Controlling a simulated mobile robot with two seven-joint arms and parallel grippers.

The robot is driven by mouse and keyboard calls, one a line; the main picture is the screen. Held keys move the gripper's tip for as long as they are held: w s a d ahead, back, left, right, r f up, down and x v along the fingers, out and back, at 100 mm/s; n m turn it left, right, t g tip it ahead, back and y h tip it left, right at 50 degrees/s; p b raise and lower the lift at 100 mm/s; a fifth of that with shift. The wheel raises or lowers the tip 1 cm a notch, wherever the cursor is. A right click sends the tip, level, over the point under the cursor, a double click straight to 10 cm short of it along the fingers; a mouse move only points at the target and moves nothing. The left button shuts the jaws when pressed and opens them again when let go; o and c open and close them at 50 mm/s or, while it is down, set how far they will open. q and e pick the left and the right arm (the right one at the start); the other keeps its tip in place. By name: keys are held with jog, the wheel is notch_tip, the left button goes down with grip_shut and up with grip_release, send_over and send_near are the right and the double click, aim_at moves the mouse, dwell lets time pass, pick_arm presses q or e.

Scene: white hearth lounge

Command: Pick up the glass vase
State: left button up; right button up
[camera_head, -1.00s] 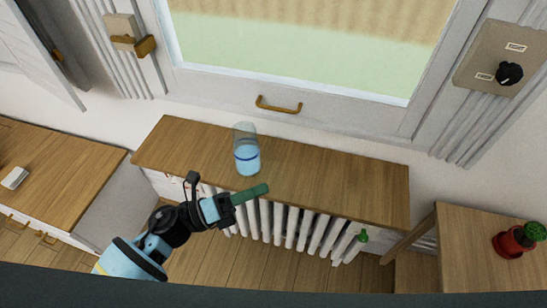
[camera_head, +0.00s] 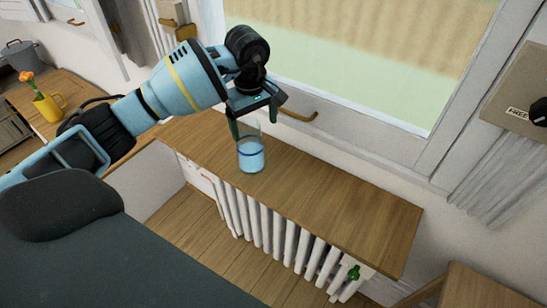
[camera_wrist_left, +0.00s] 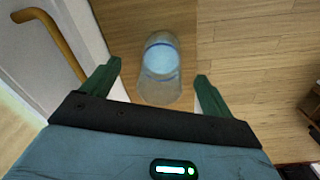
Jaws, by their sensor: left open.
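The glass vase (camera_head: 251,158) stands upright on the wooden shelf above the radiator. It is clear, with pale blue content and a darker blue band. My left gripper (camera_head: 256,120) is open and points down above the vase, its fingers near the rim. In the left wrist view the vase (camera_wrist_left: 161,70) shows between and beyond the two open fingers of my left gripper (camera_wrist_left: 152,80). I cannot tell whether the fingertips reach below the rim. Nothing is held. My right gripper is not in view.
The wooden shelf (camera_head: 345,205) is bare to the right of the vase. A window with a brass handle (camera_head: 299,115) stands close behind. White radiator bars (camera_head: 265,225) are below.

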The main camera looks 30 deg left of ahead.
aim_at(250, 146)
pick_arm(q)
jog(key=shift+w+a+f+y, duration=0.2)
jog(key=shift+w+a+y, duration=0.15)
jog(key=shift+a, duration=0.2)
jog(key=shift+w+a+f+y, duration=0.25)
jog(key=shift+w+a, duration=0.1)
jog(key=shift+a, duration=0.2)
jog(key=f, duration=0.5)
jog(key=shift+s+a, duration=0.25)
jog(key=shift+r, duration=0.1)
grip_shut()
jog(key=shift+r, duration=0.1)
